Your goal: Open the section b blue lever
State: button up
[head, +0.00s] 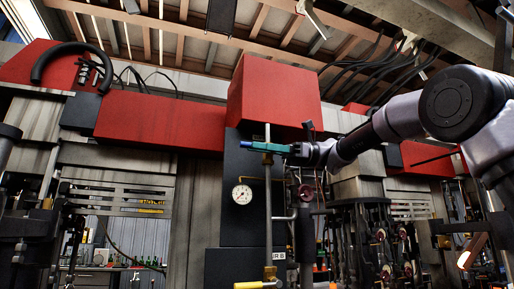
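The blue lever (265,146) is a thin blue-green handle lying almost level across a grey vertical pipe (268,205), in front of a dark panel. A small yellow part shows on the pipe just below it. My arm reaches in from the right, and my gripper (296,152) is at the right end of the blue lever. It looks very close to or touching the lever. The fingers are too small and dark to tell whether they are open or shut on it. A partly cut-off label (277,255) ending in "B" is low on the panel.
A round pressure gauge (242,194) is left of the pipe. A dark red handwheel (306,192) is below my gripper. A yellow lever (256,284) is at the bottom edge. A red box (275,92) juts out above the blue lever. Dark machinery stands at the right.

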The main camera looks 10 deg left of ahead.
jog(key=shift+s+a, duration=0.3)
jog(key=shift+a, duration=0.2)
grip_shut()
dwell(1.2)
